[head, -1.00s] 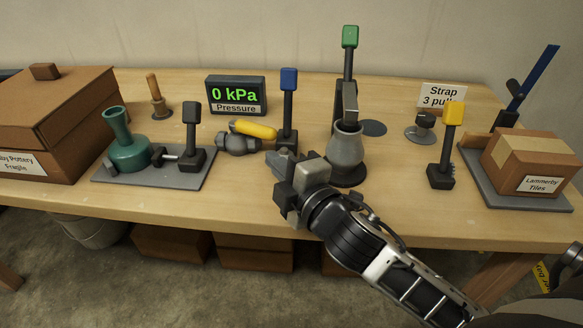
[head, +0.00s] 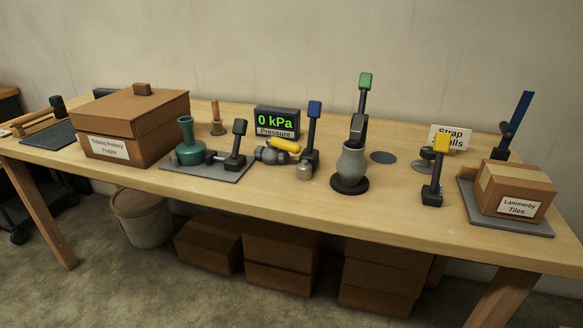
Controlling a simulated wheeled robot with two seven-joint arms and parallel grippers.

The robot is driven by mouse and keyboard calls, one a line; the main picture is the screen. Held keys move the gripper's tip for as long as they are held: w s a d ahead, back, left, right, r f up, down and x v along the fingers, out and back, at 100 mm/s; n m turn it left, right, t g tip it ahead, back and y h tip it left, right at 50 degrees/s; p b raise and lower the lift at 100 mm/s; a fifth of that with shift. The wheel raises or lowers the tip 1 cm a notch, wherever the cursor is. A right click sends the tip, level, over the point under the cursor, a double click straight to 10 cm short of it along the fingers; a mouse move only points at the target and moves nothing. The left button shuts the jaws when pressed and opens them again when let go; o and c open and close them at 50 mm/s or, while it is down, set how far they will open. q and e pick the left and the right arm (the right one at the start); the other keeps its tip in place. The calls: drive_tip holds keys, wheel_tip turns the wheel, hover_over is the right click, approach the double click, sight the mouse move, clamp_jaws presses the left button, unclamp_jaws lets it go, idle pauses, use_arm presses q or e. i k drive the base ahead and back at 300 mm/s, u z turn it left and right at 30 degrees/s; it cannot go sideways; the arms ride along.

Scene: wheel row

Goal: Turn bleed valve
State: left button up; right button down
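The valve with a yellow handle (head: 286,145) and a grey body (head: 268,156) sits on the workbench in the head view, just in front of the pressure display (head: 276,122). The display reads 0 kPa. The yellow handle lies nearly level, sloping slightly down to the right. A blue-topped lever (head: 313,130) stands right beside the valve, with a small grey cylinder (head: 304,172) at its foot. Neither of my grippers shows in this view.
A green-topped lever (head: 364,90) stands behind a grey vase (head: 351,163). To the left are a green flask (head: 188,152), a black-topped lever (head: 237,142) and a large carton (head: 128,130). A yellow-topped lever (head: 436,165) and a tiles box (head: 508,190) stand right. Bare bench lies along the front.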

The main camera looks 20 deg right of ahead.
sight(272, 141)
drive_tip(key=z, duration=0.05)
drive_tip(key=k, duration=0.85)
drive_tip(key=u, duration=0.95)
drive_tip(key=i, duration=0.95)
drive_tip(key=z, duration=0.45)
drive_tip(key=i, duration=0.75)
drive_tip(key=z, duration=0.55)
